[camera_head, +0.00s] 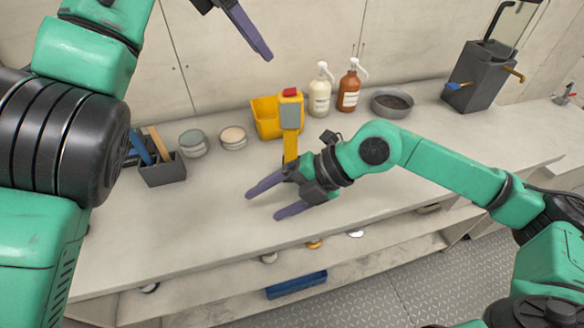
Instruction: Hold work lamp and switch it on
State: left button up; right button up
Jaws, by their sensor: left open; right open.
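The work lamp (290,117) stands upright on the counter, yellow with a grey face and a red top. Its lower part is partly hidden behind my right gripper. My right gripper (262,200) is open and empty, with its purple fingers pointing left over the counter in front of the lamp. My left gripper (264,52) is high at the top of the view, above and left of the lamp. Only one of its purple fingers shows clearly, and it is open and away from the lamp. I cannot tell whether the lamp is lit.
A yellow bin (266,118) stands just left of the lamp. Two pump bottles (319,97) and a grey bowl (392,103) are to the right. The counter's front left (170,235) is clear.

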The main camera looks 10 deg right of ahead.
jog(key=w+a+r+m+t+y, duration=0.3)
jog(key=a+r+m+t+y, duration=0.5)
jog(key=a+m, duration=0.25)
jog(key=m+t+h, duration=0.7)
jog(key=m+h, duration=1.4)
jog(key=m, duration=0.2)
send_near(290, 126)
notch_tip(290, 126, down, 4)
jog(key=x, duration=1.5)
jog(key=shift+d+r, duration=0.1)
grip_shut()
